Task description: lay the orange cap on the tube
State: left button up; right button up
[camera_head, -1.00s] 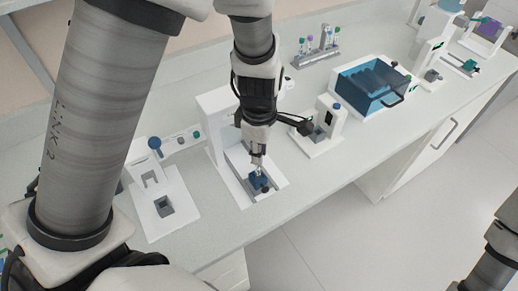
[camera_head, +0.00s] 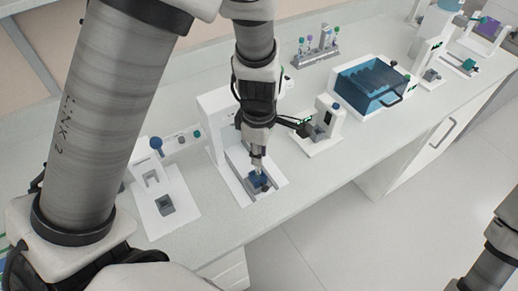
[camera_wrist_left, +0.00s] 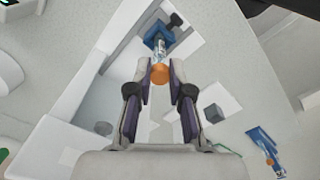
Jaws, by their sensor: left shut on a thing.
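The orange cap (camera_wrist_left: 160,74) sits between the fingertips of my left gripper (camera_wrist_left: 161,76) in the left wrist view; the gripper is shut on it. A clear tube (camera_wrist_left: 160,46) stands in a blue holder (camera_wrist_left: 152,36), just beyond the cap in that view. The cap overlaps the tube's near end; I cannot tell whether they touch. In the head view my left gripper (camera_head: 257,162) points down over the blue holder (camera_head: 259,181) in a white device, and the cap is too small to make out. My right gripper is out of view.
A white stand (camera_head: 165,210) is to the left. A white device (camera_head: 322,135), a blue-lidded box (camera_head: 370,85) and a rack of tubes (camera_head: 318,55) are to the right and behind. The bench front edge is free.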

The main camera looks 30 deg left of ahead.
pick_arm(q)
jog(key=shift+f+p, duration=0.15)
jog(key=shift+p, duration=0.35)
dwell(0.9)
jog(key=o, duration=0.7)
jog(key=shift+o, duration=0.2)
notch_tip(320, 180, up, 12)
dwell(0.9)
